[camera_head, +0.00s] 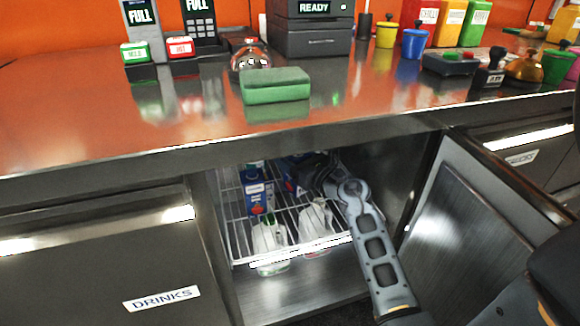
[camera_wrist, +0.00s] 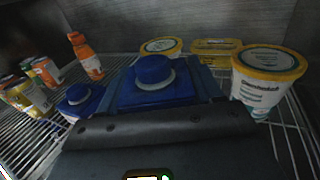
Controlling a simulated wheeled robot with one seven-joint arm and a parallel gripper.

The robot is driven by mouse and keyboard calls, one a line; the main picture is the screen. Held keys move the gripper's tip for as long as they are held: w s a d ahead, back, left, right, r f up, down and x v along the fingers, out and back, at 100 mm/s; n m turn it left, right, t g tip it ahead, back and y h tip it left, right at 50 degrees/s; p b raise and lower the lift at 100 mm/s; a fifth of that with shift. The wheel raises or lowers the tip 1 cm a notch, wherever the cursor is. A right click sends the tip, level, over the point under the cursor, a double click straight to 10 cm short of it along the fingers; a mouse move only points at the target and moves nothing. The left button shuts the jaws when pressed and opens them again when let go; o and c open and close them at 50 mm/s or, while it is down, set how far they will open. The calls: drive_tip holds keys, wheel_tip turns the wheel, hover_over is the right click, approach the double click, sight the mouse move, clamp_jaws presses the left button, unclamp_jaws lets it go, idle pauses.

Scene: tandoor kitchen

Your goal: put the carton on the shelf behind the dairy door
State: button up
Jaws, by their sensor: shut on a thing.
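My gripper (camera_head: 322,180) reaches into the open compartment and is shut on a blue carton (camera_head: 293,178). In the wrist view this carton (camera_wrist: 150,93) has a blue screw cap facing the camera. The carton is over or on the wire shelf (camera_head: 239,228); I cannot tell whether it touches the wires. The shelf (camera_wrist: 38,140) also shows in the wrist view. The compartment's door (camera_head: 465,225) stands wide open at the right. My arm hides part of the shelf's right side.
Another blue carton (camera_head: 258,192) stands to the left, with two pale bottles (camera_head: 270,240) in front. A green sponge (camera_head: 275,86) lies on the counter.

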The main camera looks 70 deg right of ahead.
drive_tip(key=shift+w+d+f+b, duration=0.25)
drive_tip(key=shift+f+b, duration=0.2)
drive_tip(key=shift+f, duration=0.15)
drive_tip(key=shift+w+d+f+b, duration=0.2)
drive_tip(key=shift+d+f+b, duration=0.15)
drive_tip(key=shift+f, duration=0.2)
drive_tip(key=shift+w+d+f+b, duration=0.2)
drive_tip(key=shift+f+b, duration=0.3)
drive_tip(key=shift+f, duration=0.1)
drive_tip(key=shift+f, duration=0.15)
drive_tip(key=o, duration=1.3)
drive_tip(key=p+v, duration=0.1)
drive_tip(key=v, duration=1.1)
drive_tip(key=shift+p, duration=0.3)
